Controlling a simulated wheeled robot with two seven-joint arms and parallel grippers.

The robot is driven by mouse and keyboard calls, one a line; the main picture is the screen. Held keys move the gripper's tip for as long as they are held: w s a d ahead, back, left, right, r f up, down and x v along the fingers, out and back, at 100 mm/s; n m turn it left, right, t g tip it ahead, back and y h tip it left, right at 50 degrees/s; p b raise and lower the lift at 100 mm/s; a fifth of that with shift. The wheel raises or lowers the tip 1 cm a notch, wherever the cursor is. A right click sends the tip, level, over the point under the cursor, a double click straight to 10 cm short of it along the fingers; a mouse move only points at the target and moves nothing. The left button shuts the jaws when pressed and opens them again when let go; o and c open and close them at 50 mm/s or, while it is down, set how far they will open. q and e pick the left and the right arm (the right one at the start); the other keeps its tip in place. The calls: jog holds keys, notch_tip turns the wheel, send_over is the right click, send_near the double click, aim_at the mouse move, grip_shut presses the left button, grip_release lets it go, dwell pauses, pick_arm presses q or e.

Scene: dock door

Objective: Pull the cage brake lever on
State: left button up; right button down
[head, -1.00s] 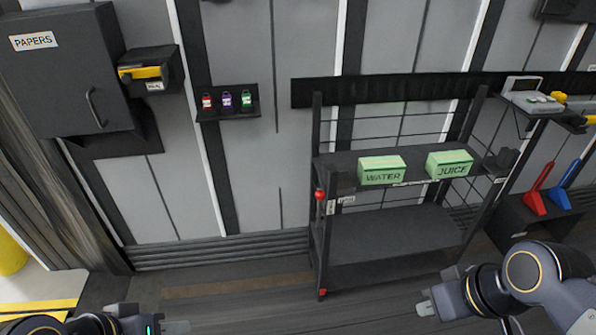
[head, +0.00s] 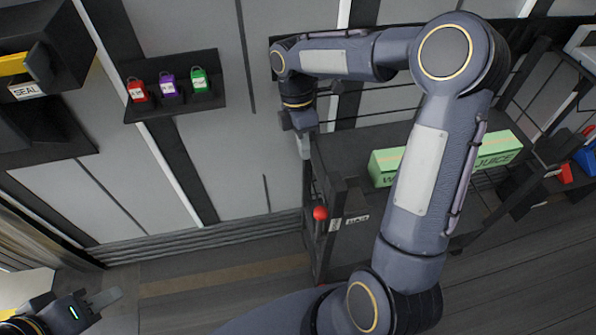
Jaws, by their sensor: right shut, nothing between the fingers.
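The cage (head: 357,259) is a dark shelved frame in the middle, partly hidden behind my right arm. A red ball knob (head: 320,213), which looks like the brake lever's end, is at its left front post, beside small white labels. My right gripper (head: 306,147) points down near the cage's upper left post. It is shut and empty, above the red knob in the picture and apart from it. My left gripper (head: 104,298) is low at the left, away from the cage; its finger gap is not clear.
Green boxes (head: 497,150) stand on the cage's shelf, partly behind my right arm. A wall shelf (head: 205,101) holds red, purple and green padlocks. A SEAL box (head: 60,60) is at upper left. Red and blue items are at far right. Floor left of the cage is clear.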

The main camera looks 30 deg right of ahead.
dwell(0.3)
jog(key=s+f, duration=0.7)
jog(key=f, duration=0.3)
jog(key=shift+a, duration=0.3)
